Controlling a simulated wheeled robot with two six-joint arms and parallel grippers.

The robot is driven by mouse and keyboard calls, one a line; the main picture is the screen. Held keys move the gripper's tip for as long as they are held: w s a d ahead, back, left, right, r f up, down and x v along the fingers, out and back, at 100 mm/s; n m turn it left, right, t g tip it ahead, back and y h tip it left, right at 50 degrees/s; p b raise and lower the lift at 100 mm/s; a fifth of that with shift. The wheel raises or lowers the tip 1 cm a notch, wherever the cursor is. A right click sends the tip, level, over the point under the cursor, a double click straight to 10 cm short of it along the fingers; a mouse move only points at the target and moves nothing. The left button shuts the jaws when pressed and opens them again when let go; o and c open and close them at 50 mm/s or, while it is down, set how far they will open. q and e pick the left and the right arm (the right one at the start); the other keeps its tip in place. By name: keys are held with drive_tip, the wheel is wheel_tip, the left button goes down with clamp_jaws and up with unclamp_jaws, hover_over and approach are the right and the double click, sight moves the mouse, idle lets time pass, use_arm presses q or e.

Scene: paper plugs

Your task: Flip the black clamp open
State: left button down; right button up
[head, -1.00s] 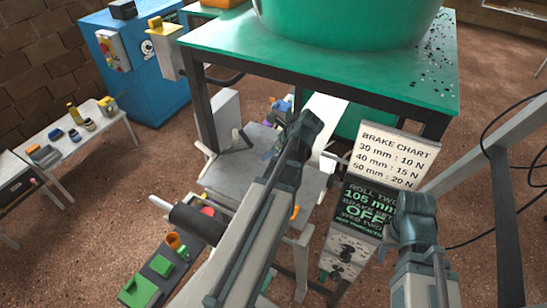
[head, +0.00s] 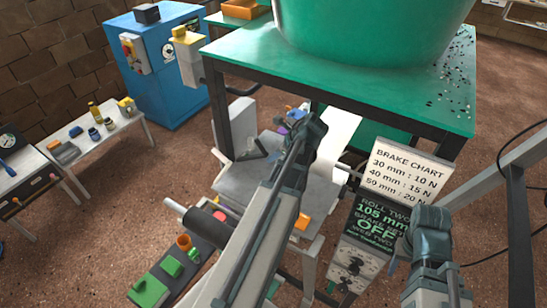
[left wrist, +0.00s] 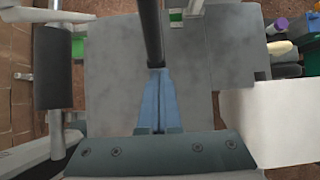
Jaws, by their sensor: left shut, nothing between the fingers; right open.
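The black clamp shows in the left wrist view as a dark straight bar (left wrist: 152,32) running from the top edge down to my fingertips, above a grey metal plate (left wrist: 112,70). My left gripper (left wrist: 157,74) has its two blue fingers together, with nothing between them. Its tips meet the bar's lower end in the picture; I cannot tell whether they touch it.
A dark roller (head: 203,222) lies left of the plate, and white paper (head: 338,132) lies right of it. The green-topped table (head: 400,84) with a green tub stands behind.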

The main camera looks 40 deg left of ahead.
use_arm(q)
drive_tip(key=shift+h, duration=0.6)
drive_tip(key=a+r+p, duration=0.1)
drive_tip(key=r+p, duration=0.1)
drive_tip(key=p, duration=0.1)
drive_tip(key=a+r+p, duration=0.2)
drive_tip(key=p, duration=0.1)
drive_tip(key=shift+s+a+r, duration=0.15)
drive_tip(key=shift+s+r, duration=0.05)
drive_tip(key=shift+r, duration=0.15)
drive_tip(key=shift+a+r, duration=0.15)
drive_tip(key=shift+a, duration=0.2)
use_arm(e)
wheel_tip(320, 180, up, 6)
drive_tip(key=shift+r, duration=0.15)
